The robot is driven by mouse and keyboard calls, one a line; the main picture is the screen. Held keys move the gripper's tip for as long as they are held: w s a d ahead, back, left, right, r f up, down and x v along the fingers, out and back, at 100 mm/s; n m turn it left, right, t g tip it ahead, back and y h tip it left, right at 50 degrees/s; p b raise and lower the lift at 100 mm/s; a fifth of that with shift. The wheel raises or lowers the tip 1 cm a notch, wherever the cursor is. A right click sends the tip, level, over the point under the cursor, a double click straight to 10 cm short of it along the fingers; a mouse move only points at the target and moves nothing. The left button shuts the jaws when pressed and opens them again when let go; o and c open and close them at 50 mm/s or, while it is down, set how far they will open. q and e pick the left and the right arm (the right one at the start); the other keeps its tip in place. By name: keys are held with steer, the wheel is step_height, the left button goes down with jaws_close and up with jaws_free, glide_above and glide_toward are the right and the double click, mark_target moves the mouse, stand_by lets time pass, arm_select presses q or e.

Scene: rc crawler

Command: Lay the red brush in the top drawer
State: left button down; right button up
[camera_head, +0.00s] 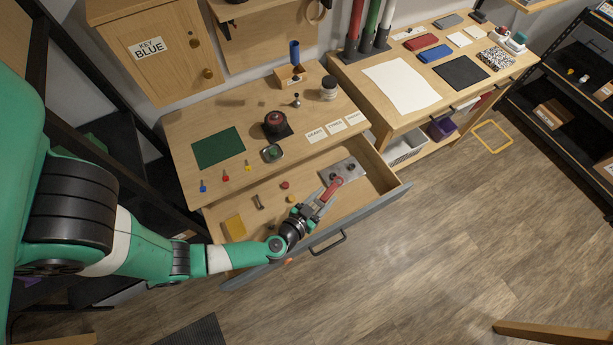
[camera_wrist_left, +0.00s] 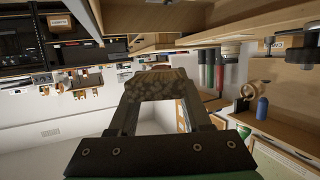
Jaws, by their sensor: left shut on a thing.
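My left gripper (camera_head: 322,199) reaches over the open top drawer from its front side. It is shut on the red brush (camera_head: 332,188), whose red part shows just past the fingertips. In the left wrist view a brown speckled part, seemingly the brush's bristles (camera_wrist_left: 160,82), spans the fingertips. The brush appears over the right part of the top drawer (camera_head: 388,197), near a grey metal plate (camera_head: 352,167). I cannot tell whether it touches anything below. My right gripper is not in view.
The drawer also holds a yellow block (camera_head: 235,227) and several small parts at its left and middle. The bench top (camera_head: 185,135) above it carries a green mat (camera_head: 218,147), a dark round pot (camera_head: 275,122) and white labels. Bare drawer floor shows around the small parts.

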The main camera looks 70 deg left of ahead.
arm_select(q)
steer(key=a+f+b, duration=0.8)
steer(key=a, duration=0.2)
steer(key=shift+s+a+f+b, duration=0.1)
steer(key=shift+a+f+b, duration=0.05)
steer(key=shift+f+b, duration=1.1)
steer(key=shift+a+f+b, duration=0.15)
steer(key=shift+f+b, duration=1)
steer(key=shift+b, duration=0.1)
steer(key=shift+c, duration=1.7)
jaws_free()
